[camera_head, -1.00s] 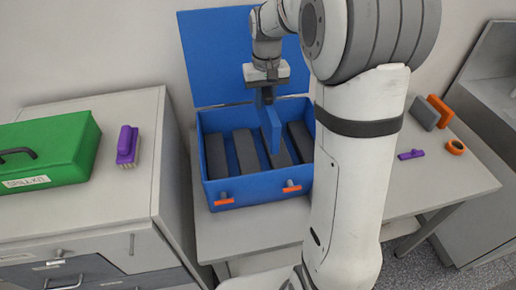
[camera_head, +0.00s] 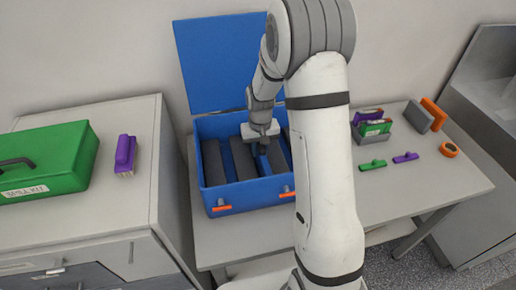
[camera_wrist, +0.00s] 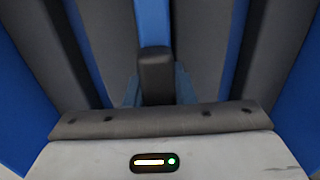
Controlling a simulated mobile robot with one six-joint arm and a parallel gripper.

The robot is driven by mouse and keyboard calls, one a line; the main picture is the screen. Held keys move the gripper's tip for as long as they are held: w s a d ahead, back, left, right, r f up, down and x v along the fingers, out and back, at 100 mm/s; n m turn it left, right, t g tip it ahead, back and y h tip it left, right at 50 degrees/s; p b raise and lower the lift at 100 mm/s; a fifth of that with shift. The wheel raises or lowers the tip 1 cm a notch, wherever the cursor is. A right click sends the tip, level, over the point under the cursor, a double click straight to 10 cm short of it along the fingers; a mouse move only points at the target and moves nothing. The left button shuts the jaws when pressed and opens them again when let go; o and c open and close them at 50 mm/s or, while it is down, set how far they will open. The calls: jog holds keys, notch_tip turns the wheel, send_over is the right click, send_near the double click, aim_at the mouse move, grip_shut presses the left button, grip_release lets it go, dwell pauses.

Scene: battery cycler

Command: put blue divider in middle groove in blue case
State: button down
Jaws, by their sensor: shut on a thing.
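The blue case (camera_head: 236,198) stands open on the table, its blue lid (camera_head: 222,65) raised at the back. Dark grey blocks (camera_head: 213,160) stand inside with blue gaps between them. My gripper (camera_head: 262,149) is down at the case, shut on the blue divider (camera_head: 263,160). The divider appears low between two of the middle blocks; its depth in the gap is hidden. In the wrist view a dark finger covers most of the divider (camera_wrist: 184,87). A blue strip (camera_wrist: 153,22), apparently the middle groove, lies in line with the finger, with dark blocks on both sides.
A green case (camera_head: 50,160) and a purple brush (camera_head: 125,153) are on the left cabinet. On the table's right are a grey holder with cards (camera_head: 371,130), grey and orange plates (camera_head: 419,116), small green (camera_head: 373,165) and purple (camera_head: 405,157) pieces and orange tape (camera_head: 449,149).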

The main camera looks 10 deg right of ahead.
jog(key=shift+f, duration=0.15)
jog(key=c, duration=1.2)
grip_release()
jog(key=shift+c, duration=0.2)
notch_tip(320, 180, up, 12)
jog(key=shift+b, duration=0.55)
jog(key=s+r+t, duration=0.1)
jog(key=s+r, duration=0.3)
jog(key=s, duration=0.8)
jog(key=s+r+t, duration=0.2)
jog(key=s+r, duration=0.1)
jog(key=s, duration=0.9)
jog(key=shift+a+r, duration=0.15)
jog(key=shift+r, duration=0.2)
